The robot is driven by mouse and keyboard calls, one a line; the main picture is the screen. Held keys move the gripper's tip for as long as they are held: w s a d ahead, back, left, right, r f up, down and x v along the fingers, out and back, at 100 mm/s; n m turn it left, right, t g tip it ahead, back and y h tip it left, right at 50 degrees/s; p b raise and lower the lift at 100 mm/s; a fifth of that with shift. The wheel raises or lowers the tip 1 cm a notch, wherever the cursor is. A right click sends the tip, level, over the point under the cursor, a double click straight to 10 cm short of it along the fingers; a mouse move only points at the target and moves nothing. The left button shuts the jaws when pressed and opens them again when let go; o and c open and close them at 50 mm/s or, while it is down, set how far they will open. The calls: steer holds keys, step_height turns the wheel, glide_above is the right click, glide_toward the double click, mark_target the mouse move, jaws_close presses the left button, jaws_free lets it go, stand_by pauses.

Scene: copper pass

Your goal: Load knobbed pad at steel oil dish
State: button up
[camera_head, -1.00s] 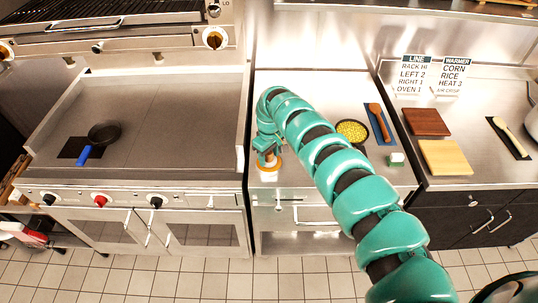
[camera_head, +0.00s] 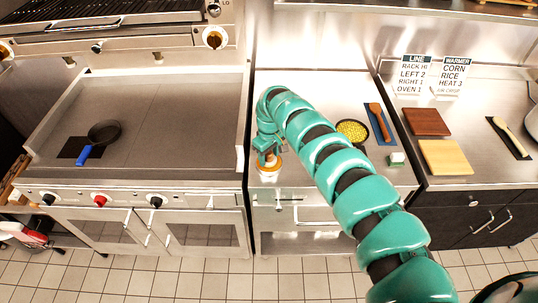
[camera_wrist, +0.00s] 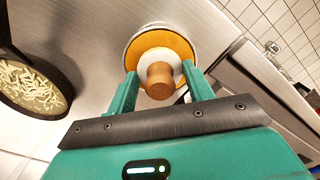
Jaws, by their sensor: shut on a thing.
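The knobbed pad shows in the wrist view as a brown wooden knob (camera_wrist: 160,80) over a pale round base. My gripper (camera_wrist: 162,88) has its two green fingers on either side of the knob and is shut on it. Around the pad's base is orange-yellow oil inside the pale metallic rim of the steel oil dish (camera_wrist: 131,42). The pad appears to be down in the dish. In the head view the dish (camera_head: 268,177) stands near the front left of the steel counter, below my gripper (camera_head: 268,160). The pad is mostly hidden there.
A pan of yellow corn (camera_head: 352,131) and a wooden utensil on a blue mat (camera_head: 388,134) lie right of my arm. A green-and-white block (camera_head: 397,159) is near the front edge. A griddle (camera_head: 170,130) with a small blue-handled pan (camera_head: 104,132) is at left.

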stand_by(0.4)
steer(key=shift+r+p, duration=2.2)
steer(key=shift+r, duration=1.3)
